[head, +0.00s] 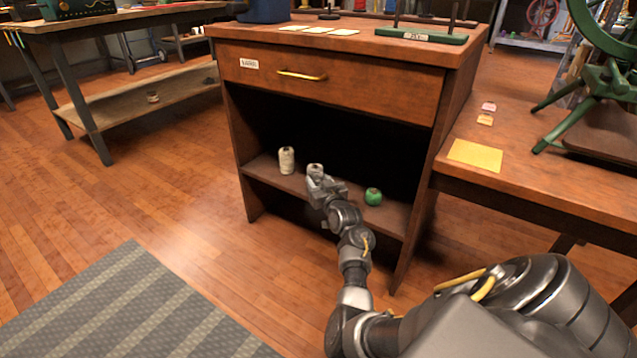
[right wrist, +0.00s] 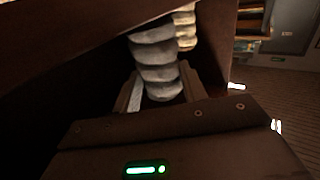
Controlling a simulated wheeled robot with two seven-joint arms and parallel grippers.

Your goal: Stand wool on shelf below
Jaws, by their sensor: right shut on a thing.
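A wooden cabinet with an open shelf (head: 258,172) under its drawer stands ahead. My right gripper (head: 320,184) reaches into the opening and is shut on a pale grey wool spool (head: 315,169). In the right wrist view the grey wool (right wrist: 155,52) sits between the two fingers, its ridged side showing. The spool looks upright at shelf level; whether its base touches the board is hidden by the gripper. A cream wool spool (head: 287,160) stands upright to its left. A green wool ball (head: 373,196) rests to its right. My left gripper is not in view.
The drawer (head: 330,82) above is closed, with a brass handle (head: 301,75). The cabinet's right side panel (head: 418,190) bounds the opening. A side table with a yellow sheet (head: 475,155) adjoins at right. A striped grey mat (head: 130,310) lies on the floor.

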